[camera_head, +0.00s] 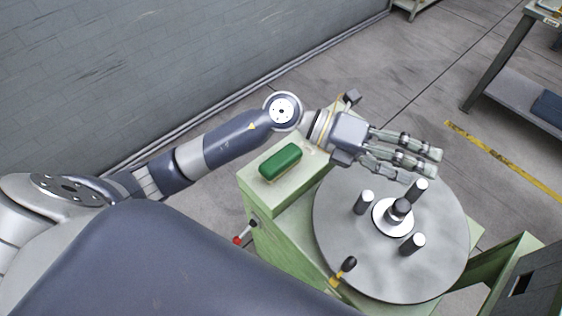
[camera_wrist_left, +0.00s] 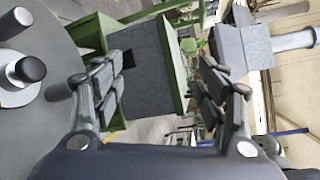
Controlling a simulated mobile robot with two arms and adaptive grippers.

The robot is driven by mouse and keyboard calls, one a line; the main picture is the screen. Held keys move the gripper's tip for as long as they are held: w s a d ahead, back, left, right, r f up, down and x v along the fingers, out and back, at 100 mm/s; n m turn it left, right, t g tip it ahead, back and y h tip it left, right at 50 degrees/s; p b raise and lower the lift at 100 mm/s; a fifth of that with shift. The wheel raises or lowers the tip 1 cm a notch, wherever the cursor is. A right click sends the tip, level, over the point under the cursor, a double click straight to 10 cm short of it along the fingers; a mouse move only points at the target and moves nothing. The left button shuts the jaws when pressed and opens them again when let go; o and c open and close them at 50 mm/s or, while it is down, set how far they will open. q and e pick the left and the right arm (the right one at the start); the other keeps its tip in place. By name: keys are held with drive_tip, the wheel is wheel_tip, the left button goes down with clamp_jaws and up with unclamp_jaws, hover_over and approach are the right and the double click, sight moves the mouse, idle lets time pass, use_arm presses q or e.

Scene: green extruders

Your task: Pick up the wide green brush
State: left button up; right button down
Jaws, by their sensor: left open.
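The wide green brush (camera_head: 281,162) lies on the pale green top of the machine stand in the head view, left of the round grey plate. My left gripper (camera_head: 423,167) is open and empty. It hangs above the far edge of the round plate, to the right of the brush and apart from it. In the left wrist view its open fingers (camera_wrist_left: 160,95) frame only machinery and floor in the distance. The brush does not show in the left wrist view. My right gripper is not in view.
The round plate (camera_head: 340,235) carries several upright metal pegs and a central knob (camera_head: 400,208). A black-knobbed lever (camera_head: 347,266) stands at its near edge, and a red-tipped handle (camera_head: 240,238) sticks out left. A wall runs along the upper left. A metal table (camera_head: 510,75) stands upper right.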

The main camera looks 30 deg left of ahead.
use_arm(q)
drive_tip(key=a+f+m+g+y, duration=0.1)
drive_tip(key=a+f+m+y, duration=0.1)
drive_tip(key=a+f+y, duration=0.35)
drive_tip(key=n+y, duration=0.1)
drive_tip(key=y, duration=1)
hover_over(281, 158)
drive_tip(key=shift+g, duration=0.4)
drive_tip(key=f, duration=0.7)
drive_tip(key=shift+w+d+f, duration=0.1)
drive_tip(key=shift+w+d, duration=0.1)
drive_tip(key=shift+d, duration=0.1)
drive_tip(key=shift+a+f, duration=0.15)
drive_tip(key=shift+a, duration=0.15)
wheel_tip(281, 158, down, 5)
drive_tip(key=shift+f+p, duration=0.1)
drive_tip(key=shift+p, duration=0.65)
drive_tip(key=f+p, duration=0.2)
drive_tip(key=f, duration=0.2)
drive_tip(key=shift+s, duration=0.2)
drive_tip(key=shift+f, duration=0.6)
drive_tip(key=c, duration=1.2)
